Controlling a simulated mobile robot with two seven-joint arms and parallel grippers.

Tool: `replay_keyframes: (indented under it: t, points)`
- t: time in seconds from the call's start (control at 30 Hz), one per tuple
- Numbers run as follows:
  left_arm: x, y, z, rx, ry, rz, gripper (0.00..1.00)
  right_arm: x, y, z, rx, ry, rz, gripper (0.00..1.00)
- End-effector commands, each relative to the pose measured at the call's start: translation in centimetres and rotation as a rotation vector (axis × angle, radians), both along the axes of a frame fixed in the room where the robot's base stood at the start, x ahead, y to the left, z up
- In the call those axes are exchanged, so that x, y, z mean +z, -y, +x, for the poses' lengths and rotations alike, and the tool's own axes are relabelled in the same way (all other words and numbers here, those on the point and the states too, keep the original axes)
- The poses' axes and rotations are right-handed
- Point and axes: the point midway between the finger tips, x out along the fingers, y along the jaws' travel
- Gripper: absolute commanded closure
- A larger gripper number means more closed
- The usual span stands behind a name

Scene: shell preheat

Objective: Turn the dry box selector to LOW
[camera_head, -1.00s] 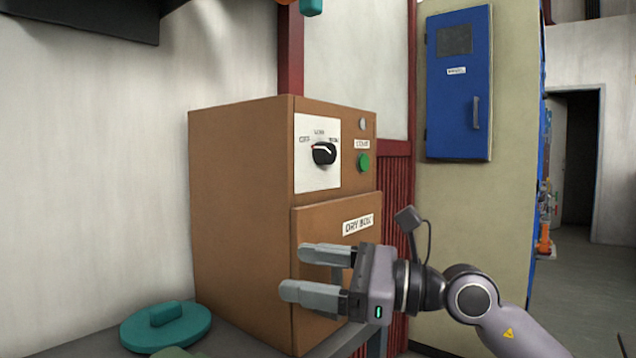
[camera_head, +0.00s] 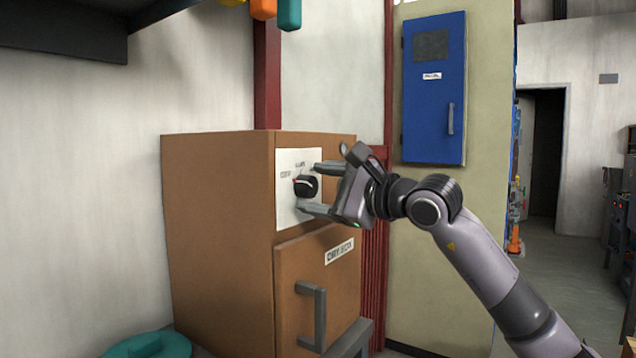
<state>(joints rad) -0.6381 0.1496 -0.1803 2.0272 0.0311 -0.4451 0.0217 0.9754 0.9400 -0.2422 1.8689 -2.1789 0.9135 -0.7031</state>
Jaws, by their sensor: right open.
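The dry box (camera_head: 220,240) is a brown cabinet with a labelled door and a grey handle (camera_head: 313,316). Its selector (camera_head: 305,186) is a black knob on a white panel (camera_head: 286,212) with small lettering, too blurred to read fully. A red and white mark shows on the knob. My right gripper (camera_head: 308,189) is open at the panel, one finger above and one below the knob's right side. I cannot tell whether the fingers touch the knob. The gripper hides the right part of the panel and the green button. My left gripper is not in view.
A teal lid-like object (camera_head: 148,346) lies at lower left. A blue wall cabinet (camera_head: 434,88) hangs behind my right arm. Orange and teal objects (camera_head: 289,14) hang at the top. A dark shelf (camera_head: 60,28) is at upper left. Open floor lies at right.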

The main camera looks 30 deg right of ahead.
Motion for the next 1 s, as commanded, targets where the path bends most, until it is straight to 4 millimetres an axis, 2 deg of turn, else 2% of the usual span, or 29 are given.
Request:
replay_keyframes:
  t: [0.33,0.37,0.5,0.53,0.77,1.0]
  points:
    - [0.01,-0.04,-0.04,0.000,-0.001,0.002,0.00,-0.03,-0.17,0.49,0.001,0.000,0.001,0.32]
    - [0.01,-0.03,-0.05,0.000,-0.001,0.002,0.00,-0.03,-0.17,0.49,0.001,0.000,0.001,0.38]
    - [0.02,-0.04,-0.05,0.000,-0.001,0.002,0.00,-0.03,-0.17,0.48,0.001,0.000,0.001,0.84]
    - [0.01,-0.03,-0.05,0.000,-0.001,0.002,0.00,-0.03,-0.16,0.47,0.001,0.000,0.001,0.88]
    - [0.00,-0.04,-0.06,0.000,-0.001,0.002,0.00,-0.03,-0.16,0.47,0.001,-0.004,0.011,0.88]
    - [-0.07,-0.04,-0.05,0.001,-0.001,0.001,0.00,-0.03,-0.18,0.47,0.001,-0.039,0.094,0.88]
